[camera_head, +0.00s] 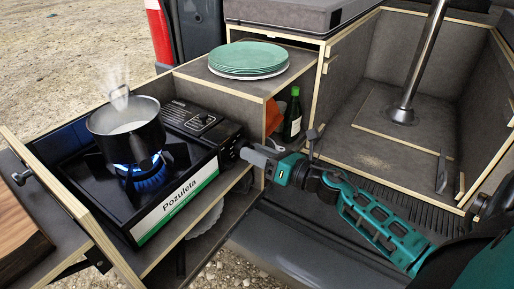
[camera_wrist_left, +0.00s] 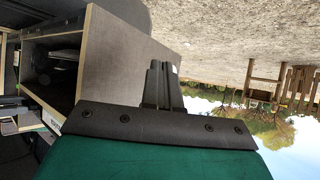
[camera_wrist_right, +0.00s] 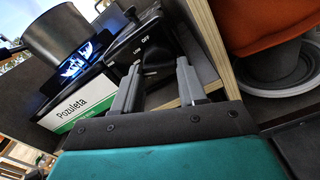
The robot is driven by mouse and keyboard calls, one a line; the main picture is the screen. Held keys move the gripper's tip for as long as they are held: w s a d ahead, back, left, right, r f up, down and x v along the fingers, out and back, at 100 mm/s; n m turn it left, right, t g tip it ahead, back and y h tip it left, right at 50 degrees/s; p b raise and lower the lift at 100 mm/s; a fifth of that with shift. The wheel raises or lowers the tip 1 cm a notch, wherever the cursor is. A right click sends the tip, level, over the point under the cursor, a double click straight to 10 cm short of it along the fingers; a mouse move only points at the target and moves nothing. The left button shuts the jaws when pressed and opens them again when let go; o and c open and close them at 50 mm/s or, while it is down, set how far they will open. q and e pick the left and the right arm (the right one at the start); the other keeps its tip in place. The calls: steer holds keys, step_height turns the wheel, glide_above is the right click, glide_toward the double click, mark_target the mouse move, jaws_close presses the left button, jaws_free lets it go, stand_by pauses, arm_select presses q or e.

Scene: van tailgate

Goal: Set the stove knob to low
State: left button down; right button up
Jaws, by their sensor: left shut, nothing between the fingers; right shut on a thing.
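The camping stove (camera_head: 105,195), a black unit with a white and green "Pozuleta" strip, has a blue flame (camera_head: 150,175) burning under a steaming pot (camera_head: 128,125). Its black knob (camera_wrist_right: 155,57) shows in the right wrist view on a panel marked OFF and LOW. My right gripper (camera_head: 246,153) is at the stove's right end; in its wrist view its two fingers (camera_wrist_right: 158,72) are shut on the knob, one on each side. The knob's exact setting cannot be told. My left gripper (camera_wrist_left: 160,72) is shut and empty, away from the stove; the head view does not show it.
A stack of green plates (camera_head: 248,58) sits on the cabinet behind the stove. A green bottle (camera_head: 292,115) and an orange item (camera_head: 273,119) stand in the shelf near my right gripper. A wooden board (camera_head: 18,225) lies at the left edge. A metal post (camera_head: 420,65) rises at right.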

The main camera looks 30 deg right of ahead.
arm_select(q)
steer(key=a+r+p, duration=0.1)
steer(key=p, duration=0.1)
steer(key=shift+s+a+r+p, duration=0.1)
steer(key=shift+s+p, duration=0.3)
arm_select(e)
steer(key=m, duration=0.6)
arm_select(q)
steer(key=shift+s+a+y, duration=0.1)
steer(key=shift+a+y, duration=0.05)
steer(key=shift+y, duration=0.15)
arm_select(e)
steer(key=o, duration=1.1)
steer(key=shift+c, duration=0.2)
steer(key=shift+s, duration=0.1)
arm_select(q)
steer(key=shift+f, duration=0.2)
arm_select(e)
steer(key=v, duration=1.2)
steer(key=shift+s+d, duration=0.2)
steer(key=shift+s, duration=0.15)
